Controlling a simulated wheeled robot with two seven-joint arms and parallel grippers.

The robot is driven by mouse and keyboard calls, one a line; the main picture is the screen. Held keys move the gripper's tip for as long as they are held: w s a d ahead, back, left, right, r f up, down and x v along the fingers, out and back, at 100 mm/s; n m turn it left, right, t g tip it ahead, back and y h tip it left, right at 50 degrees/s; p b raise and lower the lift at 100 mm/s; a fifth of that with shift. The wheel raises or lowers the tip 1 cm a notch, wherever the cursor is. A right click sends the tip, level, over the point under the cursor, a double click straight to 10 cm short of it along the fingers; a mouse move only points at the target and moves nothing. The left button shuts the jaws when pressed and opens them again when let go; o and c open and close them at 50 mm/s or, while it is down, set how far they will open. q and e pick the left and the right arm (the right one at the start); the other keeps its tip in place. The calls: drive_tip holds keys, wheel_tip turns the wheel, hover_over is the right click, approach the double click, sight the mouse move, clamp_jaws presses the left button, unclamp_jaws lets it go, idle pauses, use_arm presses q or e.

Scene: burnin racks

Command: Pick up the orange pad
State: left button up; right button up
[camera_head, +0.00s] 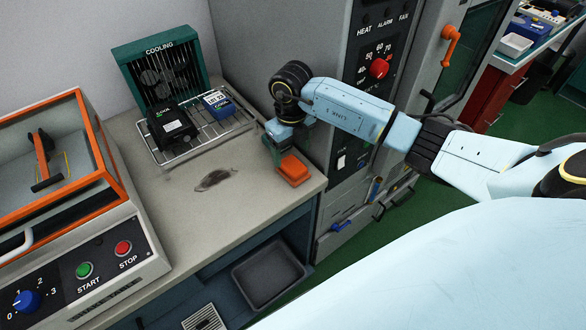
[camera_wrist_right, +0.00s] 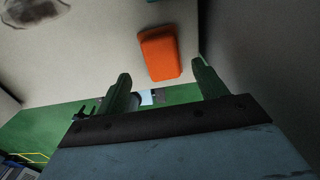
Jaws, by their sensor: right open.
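The orange pad (camera_head: 293,171) lies on the bench top near its front right corner in the head view. In the right wrist view the orange pad (camera_wrist_right: 160,54) lies beyond the fingertips, between their lines and slightly nearer the right finger. My right gripper (camera_head: 279,152) is just behind the pad in the head view, and part of it is hidden by its own wrist. In the right wrist view its two dark green fingers (camera_wrist_right: 158,78) are apart with nothing between them. My left gripper does not show in either view.
A cooling fan unit (camera_head: 160,70) and a wire rack (camera_head: 200,130) with two boxes stand at the back. A grey cabinet with a red knob (camera_head: 379,68) borders the bench on the right. A dark stain (camera_head: 215,180) marks the bench. An orange-framed machine (camera_head: 70,190) stands left.

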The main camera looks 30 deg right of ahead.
sight(293, 164)
wheel_tip(293, 164, down, 4)
drive_tip(key=shift+s+d+f, duration=0.15)
drive_tip(key=shift+f, duration=0.1)
drive_tip(key=shift+c, duration=0.3)
drive_tip(key=c, duration=1)
drive_tip(key=shift+r, duration=0.1)
wheel_tip(293, 164, up, 10)
